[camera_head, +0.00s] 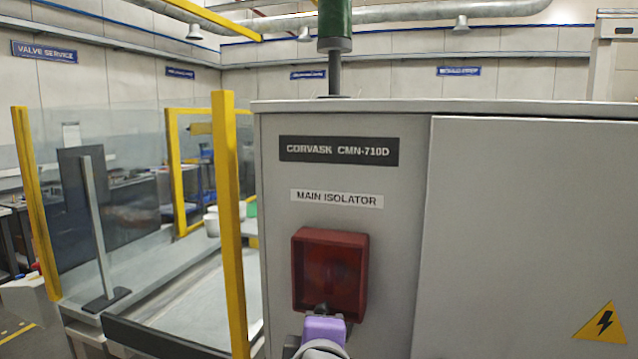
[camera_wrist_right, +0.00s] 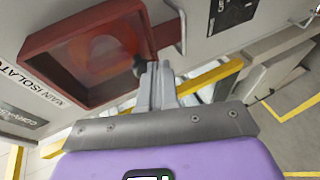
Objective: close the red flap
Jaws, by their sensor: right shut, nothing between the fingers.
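The red flap (camera_head: 330,272) is on the front of the grey cabinet, under the "MAIN ISOLATOR" label (camera_head: 337,199). It looks like a thick red frame around a translucent, darker red middle. In the right wrist view the flap (camera_wrist_right: 62,58) fills the upper left, seen at a steep tilt. I cannot tell whether it lies flush with the cabinet. My right gripper (camera_head: 322,309), with a purple body, is at the flap's lower edge. Its grey fingers (camera_wrist_right: 154,70) are together and empty, tips close to that edge; contact is unclear. My left gripper is not in view.
The grey cabinet (camera_head: 520,230) takes up the right side, with a yellow warning triangle (camera_head: 602,322). A yellow post (camera_head: 229,220) stands just left of it, beside a conveyor bed (camera_head: 195,310). A green-topped stalk (camera_head: 334,40) rises above the cabinet top.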

